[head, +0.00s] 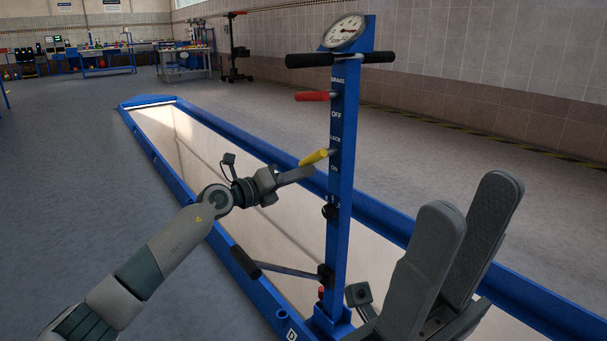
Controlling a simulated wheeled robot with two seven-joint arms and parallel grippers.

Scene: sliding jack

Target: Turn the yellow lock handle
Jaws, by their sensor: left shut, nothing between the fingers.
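The yellow lock handle (314,157) sticks out to the left from the blue jack column (341,130), tilted slightly down to the left, between the "LOCK" and "ON" labels. My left gripper (309,171) comes in from the left. It is shut and empty, with its fingertips just below the yellow handle and close to the column; I cannot tell whether they touch the handle. My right gripper (468,200) is large in the right foreground, open and empty, its two fingers pointing up, well away from the handle.
A red brake handle (312,96) sits higher on the column. Above it are a black crossbar (310,60) and a round gauge (344,31). A black-gripped lever (246,262) reaches left low down. The blue-framed pit (172,186) lies beneath; workbenches stand far back.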

